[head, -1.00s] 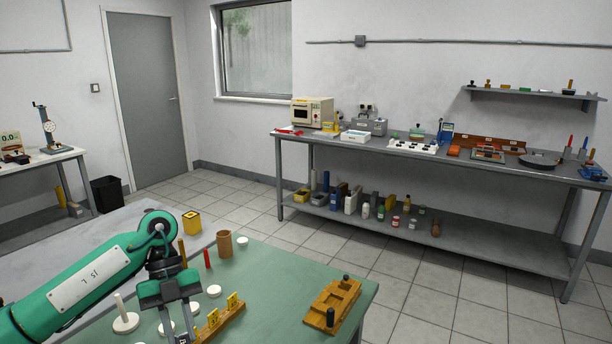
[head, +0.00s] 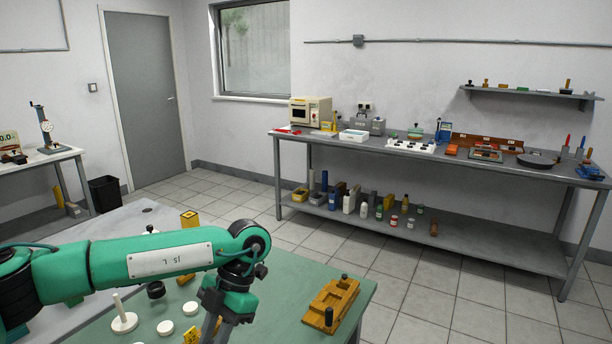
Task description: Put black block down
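No black block can be made out in the head view. My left gripper (head: 218,325) points down over the near part of the green table (head: 285,285). Its fingertips run toward the bottom edge of the picture, so I cannot see whether it is open or whether it holds anything. My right gripper is not in view.
A white peg on a round base (head: 124,320) and white discs (head: 165,327) stand left of the gripper. A yellow-labelled rack (head: 192,337) is partly hidden beside it. A yellow box (head: 190,219) sits behind my arm. Green table between gripper and fixture is clear.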

